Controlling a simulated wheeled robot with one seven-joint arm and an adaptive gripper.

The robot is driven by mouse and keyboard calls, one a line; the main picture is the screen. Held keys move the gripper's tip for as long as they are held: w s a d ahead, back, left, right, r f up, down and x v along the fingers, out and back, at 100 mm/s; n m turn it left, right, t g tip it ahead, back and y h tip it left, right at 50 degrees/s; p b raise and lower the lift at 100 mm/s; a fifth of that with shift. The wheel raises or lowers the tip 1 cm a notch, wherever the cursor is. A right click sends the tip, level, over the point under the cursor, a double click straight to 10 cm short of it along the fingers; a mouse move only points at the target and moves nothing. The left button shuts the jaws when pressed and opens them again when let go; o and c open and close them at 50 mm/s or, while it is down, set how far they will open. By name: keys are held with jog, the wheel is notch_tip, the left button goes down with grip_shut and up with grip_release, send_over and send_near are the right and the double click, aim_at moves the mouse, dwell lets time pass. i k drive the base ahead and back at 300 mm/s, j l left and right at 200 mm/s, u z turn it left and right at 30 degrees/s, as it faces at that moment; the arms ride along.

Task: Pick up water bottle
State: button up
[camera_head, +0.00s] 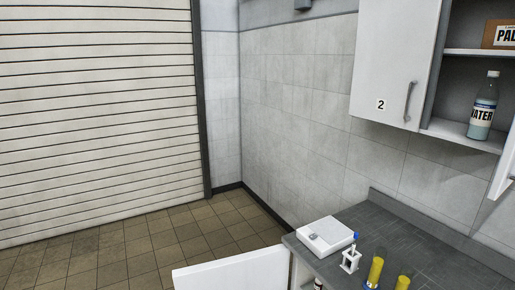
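The water bottle (483,107) stands upright on the lower shelf of an open wall cabinet at the upper right. It is clear and pale blue-green, with a light cap and a dark label reading "WATER". Nothing covers it in this view. My gripper does not show in the head view.
A closed cabinet door (394,60) marked 2 is left of the bottle. A box (500,34) sits on the shelf above. An opened door edge (503,172) juts out at right. The counter (400,222) holds a white device (326,235) and yellow cylinders (375,272). A lower door (232,270) stands open.

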aim_at(487, 101)
jog(key=k+l+z, duration=0.1)
jog(key=z, duration=0.25)
jog(key=k+l+z, duration=0.2)
jog(key=z, duration=0.15)
jog(key=k+l+z, duration=0.15)
jog(key=z, duration=0.2)
jog(key=i+j, duration=0.2)
jog(key=i, duration=0.2)
jog(key=i+z, duration=0.05)
